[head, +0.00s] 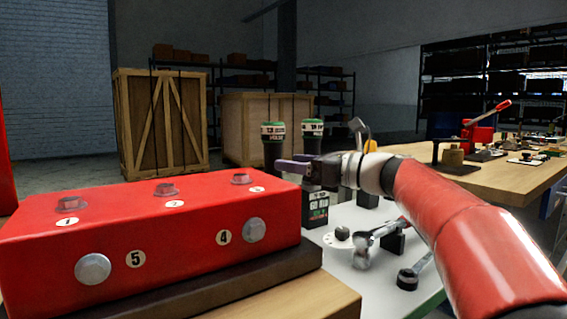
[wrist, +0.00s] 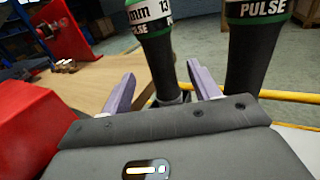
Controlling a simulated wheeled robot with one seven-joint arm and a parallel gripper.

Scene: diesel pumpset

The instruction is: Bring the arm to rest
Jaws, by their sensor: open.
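My gripper (head: 286,165) is at the end of my red and white arm, raised beyond the right end of the red block. In the wrist view my gripper (wrist: 163,88) has its two purple fingers spread apart with nothing held between them. Two black tools with green and white collars stand just past the fingers: the left one (wrist: 162,62) shows between the fingertips, and the right one (wrist: 248,60) stands to the right. They also show upright in the head view, left (head: 273,150) and right (head: 312,133). I cannot tell whether the gripper touches either.
The red block (head: 190,245) with numbered bolts fills the front left. A white-topped surface (head: 352,283) with sockets and a wrench lies under my arm. A wooden workbench (head: 510,180) with a red press (head: 480,130) is at right. Wooden crates (head: 160,125) stand behind.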

